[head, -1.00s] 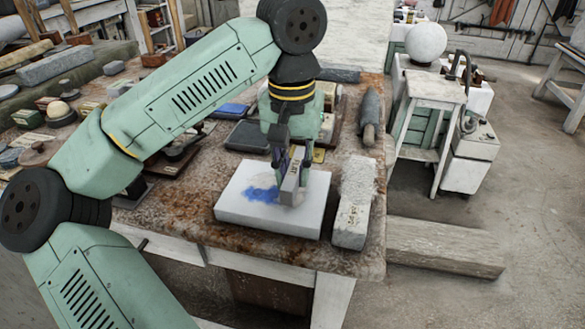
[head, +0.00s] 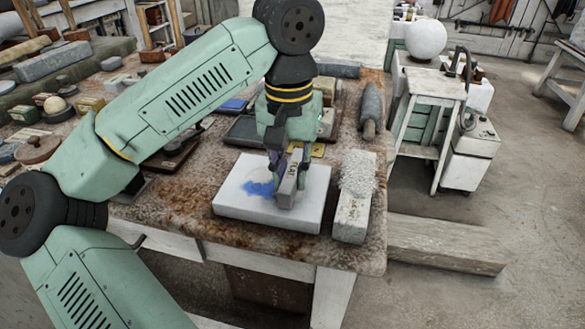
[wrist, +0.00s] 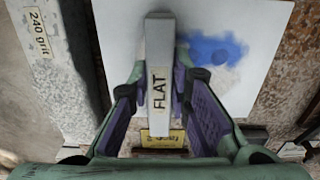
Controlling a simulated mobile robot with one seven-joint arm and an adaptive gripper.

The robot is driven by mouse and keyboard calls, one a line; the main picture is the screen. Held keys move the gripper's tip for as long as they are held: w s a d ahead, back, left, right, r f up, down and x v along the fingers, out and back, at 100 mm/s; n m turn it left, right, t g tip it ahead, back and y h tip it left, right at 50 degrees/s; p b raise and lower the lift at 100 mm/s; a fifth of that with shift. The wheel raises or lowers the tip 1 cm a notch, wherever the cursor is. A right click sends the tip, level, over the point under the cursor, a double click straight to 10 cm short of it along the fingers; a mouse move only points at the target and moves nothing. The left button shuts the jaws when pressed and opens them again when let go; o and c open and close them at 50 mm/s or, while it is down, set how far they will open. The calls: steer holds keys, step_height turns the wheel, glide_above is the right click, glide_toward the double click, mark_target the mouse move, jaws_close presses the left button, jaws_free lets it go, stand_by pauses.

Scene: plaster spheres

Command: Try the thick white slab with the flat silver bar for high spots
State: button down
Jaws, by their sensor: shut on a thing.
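The thick white slab (head: 238,205) lies flat near the front edge of the brown workbench, with a blue smear (head: 259,189) on its top. My gripper (head: 287,172) is over the slab and shut on the flat silver bar (head: 288,190). In the wrist view the bar (wrist: 160,50), marked "FLAT", stands between the purple pads of my gripper (wrist: 160,98). It reaches across the slab (wrist: 120,72), beside the blue smear (wrist: 215,50). The bar looks at or just above the slab's face; I cannot tell whether it touches.
A rough-topped block (head: 352,215) lies right of the slab; a block marked "240 grit" (wrist: 38,32) shows in the wrist view. A dark pointed stone (head: 370,108) lies behind. Dark trays (head: 245,135) and a yellow label (head: 318,149) sit behind the slab. The bench's right edge is close.

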mark_target(296, 161)
steer(key=shift+s+a, duration=0.15)
steer(key=shift+s, duration=0.4)
steer(key=shift+f, duration=0.1)
steer(key=shift+w, duration=0.15)
steer(key=shift+w+d, duration=0.25)
steer(key=shift+w, duration=0.4)
steer(key=shift+w+d, duration=0.2)
steer(key=shift+w, duration=0.5)
steer(key=shift+w+d, duration=0.25)
steer(key=shift+w, duration=0.4)
steer(key=shift+s+a, duration=0.25)
steer(key=shift+s, duration=0.45)
steer(key=shift+s+a, duration=0.2)
steer(key=shift+s, duration=0.5)
steer(key=shift+s+a, duration=0.25)
steer(key=shift+s, duration=0.45)
steer(key=shift+w+d, duration=0.2)
steer(key=shift+w, duration=0.5)
steer(key=shift+w+d, duration=0.25)
steer(key=shift+w, duration=0.45)
steer(key=shift+w+d, duration=0.2)
steer(key=shift+w, duration=0.5)
